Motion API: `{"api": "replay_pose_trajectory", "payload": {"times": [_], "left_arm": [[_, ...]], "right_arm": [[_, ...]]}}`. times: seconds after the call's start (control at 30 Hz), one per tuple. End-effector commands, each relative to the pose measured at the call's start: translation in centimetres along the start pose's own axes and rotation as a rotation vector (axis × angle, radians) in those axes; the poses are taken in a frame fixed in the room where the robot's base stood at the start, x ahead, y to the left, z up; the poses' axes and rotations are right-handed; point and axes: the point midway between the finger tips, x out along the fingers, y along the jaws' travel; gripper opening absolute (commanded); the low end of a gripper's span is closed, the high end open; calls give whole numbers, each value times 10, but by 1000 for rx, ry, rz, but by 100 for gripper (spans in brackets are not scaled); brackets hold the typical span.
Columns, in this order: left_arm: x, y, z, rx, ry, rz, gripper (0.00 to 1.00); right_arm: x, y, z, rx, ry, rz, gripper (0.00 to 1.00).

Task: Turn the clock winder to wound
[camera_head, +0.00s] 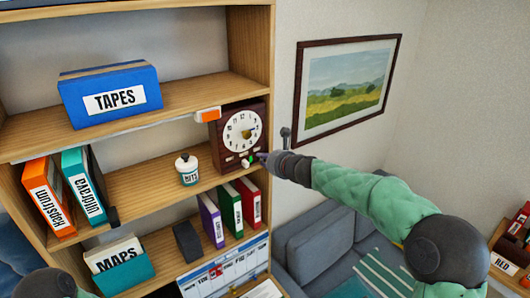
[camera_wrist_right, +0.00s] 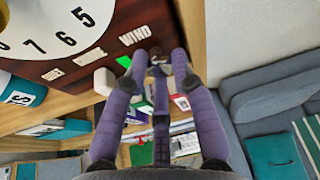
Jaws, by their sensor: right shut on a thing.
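The clock (camera_head: 240,134) is a dark brown box with a white dial, standing at the right end of the middle shelf. In the right wrist view, its brown lower front (camera_wrist_right: 100,48) carries a label reading WIND (camera_wrist_right: 134,36) and two smaller labels I cannot read. The clock winder (camera_wrist_right: 155,62) is a dark piece below WIND, mostly hidden by my fingers. My right gripper (camera_head: 262,157) reaches in from the right at the clock's lower right corner. Its purple fingers (camera_wrist_right: 156,72) are shut on the winder. The winder's setting cannot be read. My left gripper is out of view.
A white knob (camera_wrist_right: 104,82) sits just left of my fingers. A grey sofa (camera_head: 325,243) is at right.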

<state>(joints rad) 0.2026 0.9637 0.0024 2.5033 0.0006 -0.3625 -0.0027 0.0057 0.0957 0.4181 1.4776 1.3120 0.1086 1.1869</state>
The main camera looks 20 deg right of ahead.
Motion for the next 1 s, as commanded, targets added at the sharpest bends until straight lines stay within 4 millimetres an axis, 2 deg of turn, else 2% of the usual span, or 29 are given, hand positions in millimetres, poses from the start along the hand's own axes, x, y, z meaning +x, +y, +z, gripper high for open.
{"api": "replay_pose_trajectory", "payload": {"times": [0.03,0.3,0.93,0.97,1.0], "left_arm": [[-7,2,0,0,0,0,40],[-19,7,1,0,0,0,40],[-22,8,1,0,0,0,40],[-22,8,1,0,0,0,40],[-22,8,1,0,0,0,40]], "right_arm": [[0,-1,-3,31,10,11,0],[2,0,-6,146,12,61,0],[4,4,-11,188,18,85,0],[4,4,-11,188,18,85,32],[4,4,-11,188,18,85,37]]}}
